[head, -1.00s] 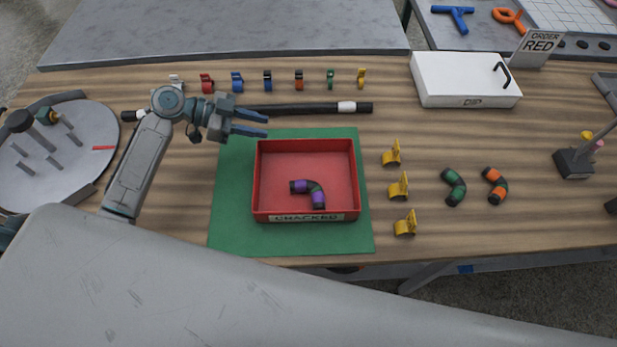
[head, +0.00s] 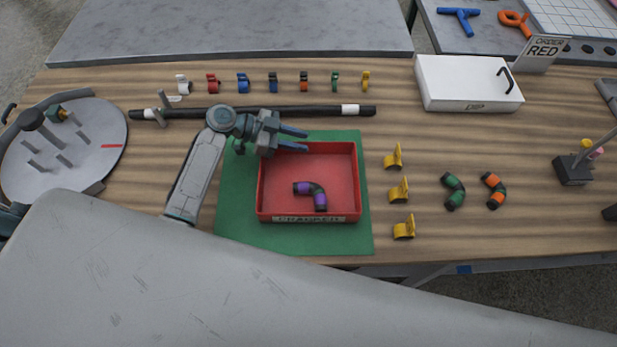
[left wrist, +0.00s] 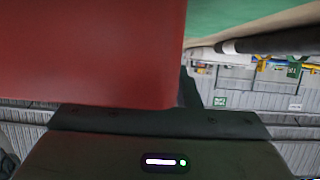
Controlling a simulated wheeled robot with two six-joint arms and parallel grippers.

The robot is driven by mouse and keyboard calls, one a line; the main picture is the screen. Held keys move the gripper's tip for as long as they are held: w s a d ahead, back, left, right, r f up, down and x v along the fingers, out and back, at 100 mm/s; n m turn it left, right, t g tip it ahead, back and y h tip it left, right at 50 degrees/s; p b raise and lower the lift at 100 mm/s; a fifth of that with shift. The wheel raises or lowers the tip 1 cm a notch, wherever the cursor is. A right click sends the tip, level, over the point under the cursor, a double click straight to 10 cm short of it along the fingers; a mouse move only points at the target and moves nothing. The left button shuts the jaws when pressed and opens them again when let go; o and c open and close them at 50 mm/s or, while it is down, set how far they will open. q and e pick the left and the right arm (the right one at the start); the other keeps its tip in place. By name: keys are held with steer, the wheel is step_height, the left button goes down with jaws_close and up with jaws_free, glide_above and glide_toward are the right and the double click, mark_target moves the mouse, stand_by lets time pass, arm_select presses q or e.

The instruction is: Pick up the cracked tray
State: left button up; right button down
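The cracked tray (head: 266,190) is a red open box with a "CRACKED" label on its front wall. It lies on a green mat (head: 240,230). A bent hose piece with purple bands (head: 313,193) is inside it. My left gripper (head: 306,139) is at the tray's back left, fingers pointing right and parted, one over the back wall's area. I cannot tell whether it touches the wall. In the left wrist view a red tray wall (left wrist: 90,50) fills the upper left, close to the gripper. My right gripper is not seen.
Yellow clips (head: 398,188) stand right of the mat, with green (head: 453,190) and orange (head: 494,190) hose pieces beyond. A black rod (head: 270,112) and a row of coloured clips (head: 272,82) lie behind. A white box (head: 465,85) is back right; a round pegged plate (head: 85,150) is left.

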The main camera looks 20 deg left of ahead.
arm_select(q)
steer(key=shift+x, duration=0.85)
steer(key=shift+w, duration=0.1)
steer(key=shift+c, duration=0.2)
jaws_close()
steer(key=shift+r, duration=0.1)
